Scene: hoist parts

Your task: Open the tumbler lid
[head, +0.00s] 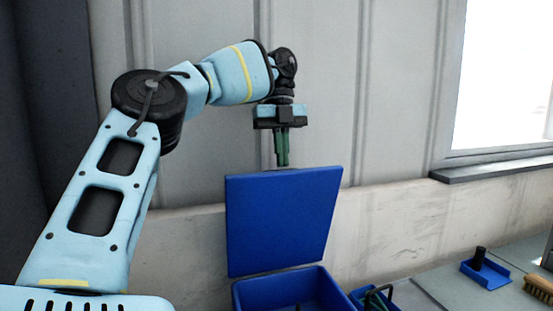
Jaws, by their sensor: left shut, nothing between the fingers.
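A blue box (290,282) stands at the bottom centre of the head view, its lower part cut off by the picture edge. Its blue lid (280,222) stands up, open, along the far side, leaning slightly back. Part of the box's inside shows, with a dark shape in it that I cannot make out. My left gripper (283,163) points down with its green fingers shut and empty. In the picture its fingertips are just above the lid's top edge; I cannot tell whether they touch it. My right gripper is not in view.
A small blue tray (375,298) with a dark looped item is right of the box. Farther right are a blue holder (487,272) with a black piece and a brush (540,288). A panelled wall (380,100) and window sill (490,168) stand behind.

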